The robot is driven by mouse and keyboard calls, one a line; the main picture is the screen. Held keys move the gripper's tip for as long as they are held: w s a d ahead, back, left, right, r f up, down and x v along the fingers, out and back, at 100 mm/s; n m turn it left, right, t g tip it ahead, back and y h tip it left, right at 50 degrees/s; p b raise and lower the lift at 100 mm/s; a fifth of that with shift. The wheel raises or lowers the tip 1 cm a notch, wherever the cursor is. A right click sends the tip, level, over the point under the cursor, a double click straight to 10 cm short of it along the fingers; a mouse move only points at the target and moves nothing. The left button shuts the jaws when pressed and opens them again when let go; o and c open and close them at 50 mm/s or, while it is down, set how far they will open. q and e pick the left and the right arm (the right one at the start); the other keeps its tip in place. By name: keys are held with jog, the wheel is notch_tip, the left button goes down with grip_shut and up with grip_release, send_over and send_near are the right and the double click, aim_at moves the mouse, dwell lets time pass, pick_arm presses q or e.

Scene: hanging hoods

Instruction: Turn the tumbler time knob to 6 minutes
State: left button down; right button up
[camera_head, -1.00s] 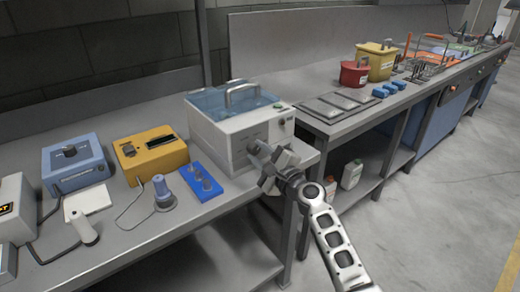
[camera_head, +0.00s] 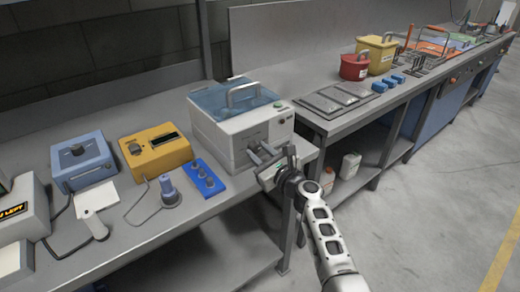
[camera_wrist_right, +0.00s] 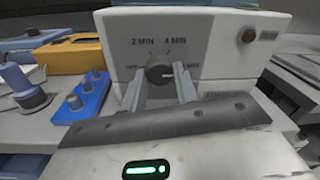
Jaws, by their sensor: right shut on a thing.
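The tumbler (camera_head: 272,122) is a pale grey box with a clear blue lid and handle, on the bench in the head view. In the right wrist view, its dark round time knob (camera_wrist_right: 159,71) sits on the front panel below "2 MIN" and "4 MIN". A light mark on the knob points right, towards a label partly hidden by a finger. My right gripper (camera_wrist_right: 160,82) is shut on the knob, one finger on each side. In the head view, my right gripper (camera_head: 260,155) is against the tumbler's front and hides the knob. My left gripper is not in view.
Left of the tumbler are a blue rack (camera_head: 203,178), a blue-handled tool (camera_head: 167,191) on a stand, a yellow box (camera_head: 155,152) and a blue box (camera_head: 82,161). Red (camera_head: 354,67) and yellow (camera_head: 376,54) containers stand on the right bench. The floor at right is clear.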

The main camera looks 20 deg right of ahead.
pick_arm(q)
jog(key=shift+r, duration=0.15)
pick_arm(e)
jog(key=shift+f+m, duration=0.1)
jog(key=shift+m, duration=0.2)
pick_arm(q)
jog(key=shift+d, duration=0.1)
pick_arm(e)
jog(key=o, duration=1)
jog(key=shift+c, duration=0.2)
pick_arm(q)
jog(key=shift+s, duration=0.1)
pick_arm(e)
jog(key=shift+s, duration=0.15)
